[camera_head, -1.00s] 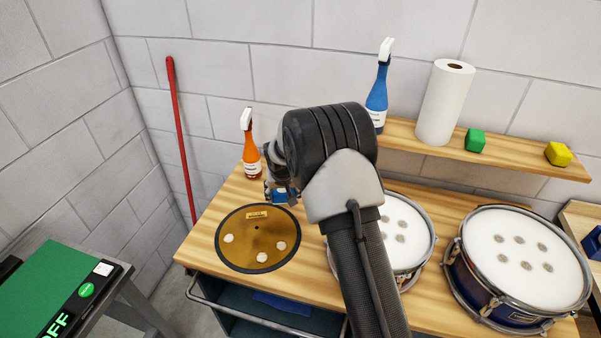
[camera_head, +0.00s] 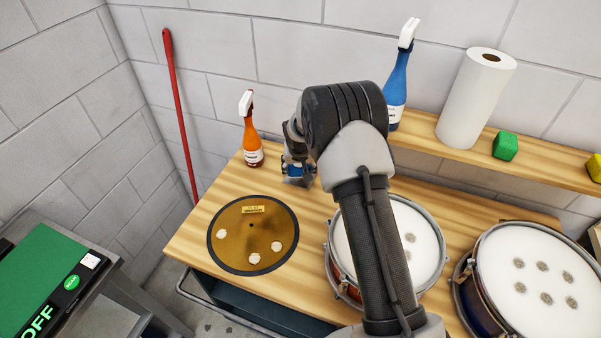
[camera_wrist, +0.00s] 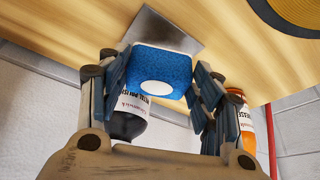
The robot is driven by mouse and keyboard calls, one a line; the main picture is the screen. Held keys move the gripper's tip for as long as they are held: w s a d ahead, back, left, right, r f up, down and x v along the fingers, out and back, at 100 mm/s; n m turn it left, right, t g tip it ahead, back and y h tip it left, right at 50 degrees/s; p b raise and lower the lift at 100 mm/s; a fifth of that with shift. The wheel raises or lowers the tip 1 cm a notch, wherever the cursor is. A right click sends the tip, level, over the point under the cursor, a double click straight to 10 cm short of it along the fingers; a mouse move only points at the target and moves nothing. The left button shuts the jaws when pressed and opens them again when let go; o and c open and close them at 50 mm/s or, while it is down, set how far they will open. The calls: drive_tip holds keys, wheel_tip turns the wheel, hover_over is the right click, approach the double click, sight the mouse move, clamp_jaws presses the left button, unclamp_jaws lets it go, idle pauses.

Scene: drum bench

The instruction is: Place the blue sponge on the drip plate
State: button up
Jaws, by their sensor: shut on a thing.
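The blue sponge (camera_wrist: 160,68) is held between the fingers of my gripper (camera_wrist: 160,85) in the wrist view. A pale round spot shows on its near face. In the head view my gripper (camera_head: 297,172) is over the back of the bench, right of the orange spray bottle, and mostly hides the sponge. A flat grey metal plate (camera_wrist: 160,30), which looks like the drip plate, lies on the bench beyond the sponge in the wrist view. The sponge overlaps it in the picture; I cannot tell whether they touch.
The orange spray bottle (camera_head: 252,145) stands left of my gripper. A brass cymbal (camera_head: 235,245) with pale spots lies at front left. A drum (camera_head: 418,225) stands to the right. The shelf (camera_head: 545,165) is behind.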

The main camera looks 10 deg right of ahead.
sight(300, 171)
wheel_tip(300, 171, down, 2)
drive_tip(key=shift+f+b, duration=0.2)
drive_tip(key=shift+b, duration=0.1)
drive_tip(key=shift+f, duration=0.15)
drive_tip(key=shift+w+d, duration=0.2)
drive_tip(key=shift+w, duration=0.1)
drive_tip(key=shift+s+a+f, duration=0.1)
drive_tip(key=shift+f, duration=0.15)
drive_tip(key=o, duration=0.8)
drive_tip(key=shift+r, duration=0.1)
drive_tip(key=shift+o, duration=0.2)
